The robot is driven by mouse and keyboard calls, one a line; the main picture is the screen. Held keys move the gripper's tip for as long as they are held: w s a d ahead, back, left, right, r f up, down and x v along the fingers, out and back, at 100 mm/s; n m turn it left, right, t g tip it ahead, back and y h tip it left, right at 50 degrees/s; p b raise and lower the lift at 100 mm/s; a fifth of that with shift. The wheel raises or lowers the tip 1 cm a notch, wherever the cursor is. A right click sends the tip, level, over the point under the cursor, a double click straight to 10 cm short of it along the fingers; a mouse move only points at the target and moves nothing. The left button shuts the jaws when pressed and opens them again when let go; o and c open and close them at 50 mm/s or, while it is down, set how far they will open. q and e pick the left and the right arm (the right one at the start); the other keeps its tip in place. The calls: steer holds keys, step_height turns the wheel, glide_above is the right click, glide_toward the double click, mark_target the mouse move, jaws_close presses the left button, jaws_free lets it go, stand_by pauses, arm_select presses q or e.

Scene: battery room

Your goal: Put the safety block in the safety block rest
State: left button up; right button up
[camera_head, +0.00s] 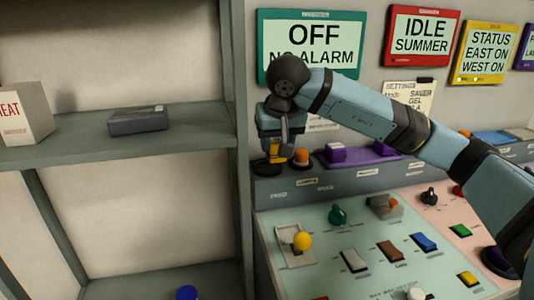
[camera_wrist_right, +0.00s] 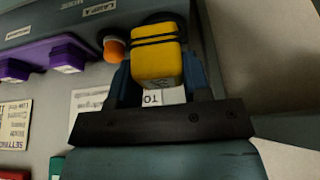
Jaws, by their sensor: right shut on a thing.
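The yellow safety block (camera_head: 275,155) with black bands is in my right gripper (camera_head: 281,138), at the left end of the panel's raised ledge. In the right wrist view the block (camera_wrist_right: 156,64) sits between the two blue fingers of the right gripper (camera_wrist_right: 158,82), which are shut on it. A dark round base (camera_head: 262,167) shows at and under the block's lower end in the head view; I cannot tell for sure whether it is the safety block rest, or whether the block touches it. My left gripper is not in view.
An orange knob (camera_head: 301,157) stands close right of the block, then a purple holder (camera_head: 375,154). The sloped panel (camera_head: 325,240) below carries several switches and knobs. A shelf unit (camera_head: 190,133) with a grey box (camera_head: 138,120) stands at left, its post near the gripper.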

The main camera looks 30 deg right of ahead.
steer(key=w, duration=0.2)
steer(key=w+d+f, duration=0.1)
steer(key=w, duration=0.2)
steer(key=w+d+f, duration=0.1)
steer(key=w, duration=0.2)
steer(key=shift+w+f, duration=0.1)
steer(key=shift+f, duration=0.05)
step_height(320, 180, down, 4)
steer(key=shift+f+b, duration=0.1)
steer(key=shift+b, duration=0.45)
steer(key=shift+w+d+f, duration=0.15)
steer(key=shift+f, duration=0.25)
steer(key=o, duration=1)
